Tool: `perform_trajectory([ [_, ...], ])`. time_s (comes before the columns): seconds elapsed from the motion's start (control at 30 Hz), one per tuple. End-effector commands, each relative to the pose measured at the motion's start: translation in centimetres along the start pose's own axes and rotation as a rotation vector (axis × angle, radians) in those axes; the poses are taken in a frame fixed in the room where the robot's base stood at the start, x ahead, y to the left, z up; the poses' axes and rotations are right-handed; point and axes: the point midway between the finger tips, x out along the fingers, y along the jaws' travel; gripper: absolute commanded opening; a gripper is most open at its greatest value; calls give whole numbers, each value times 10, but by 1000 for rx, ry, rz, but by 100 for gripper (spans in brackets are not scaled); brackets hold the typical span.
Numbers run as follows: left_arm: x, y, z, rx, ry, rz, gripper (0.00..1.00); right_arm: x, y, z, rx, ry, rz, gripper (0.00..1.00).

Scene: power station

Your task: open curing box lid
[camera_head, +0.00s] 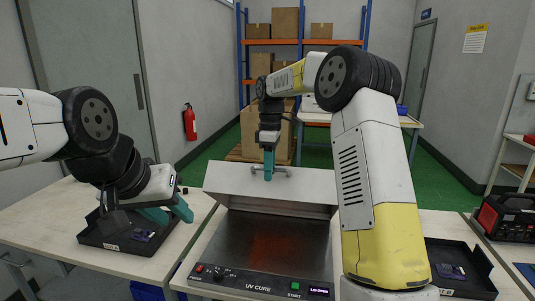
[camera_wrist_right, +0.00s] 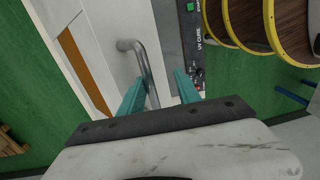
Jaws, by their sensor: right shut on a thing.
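The UV curing box (camera_head: 262,285) stands on the middle table. Its white lid (camera_head: 300,187) is raised at the back, showing the dark inside with a faint red glow. The metal lid handle (camera_head: 284,173) is on the lid's upper part. My right gripper (camera_head: 268,176) is shut on the handle; in the right wrist view the handle (camera_wrist_right: 143,68) passes between its teal fingers (camera_wrist_right: 160,80). My left gripper (camera_head: 172,214) is open and empty, above the left table near a black tray.
The black tray (camera_head: 112,241) holding a small device is on the left table. Another black tray (camera_head: 470,285) is at right, partly behind my right arm. A red-and-black machine (camera_head: 505,217) stands at far right. Shelves with cardboard boxes (camera_head: 285,22) are behind.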

Motion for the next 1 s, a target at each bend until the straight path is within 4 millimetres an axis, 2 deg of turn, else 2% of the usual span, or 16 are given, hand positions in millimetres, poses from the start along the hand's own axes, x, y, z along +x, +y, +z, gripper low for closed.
perform_trajectory([
  [1.0, 0, 0, 0, 0, 0, 0, 36, -63, 32, 0, -2, 2, 1, 34],
])
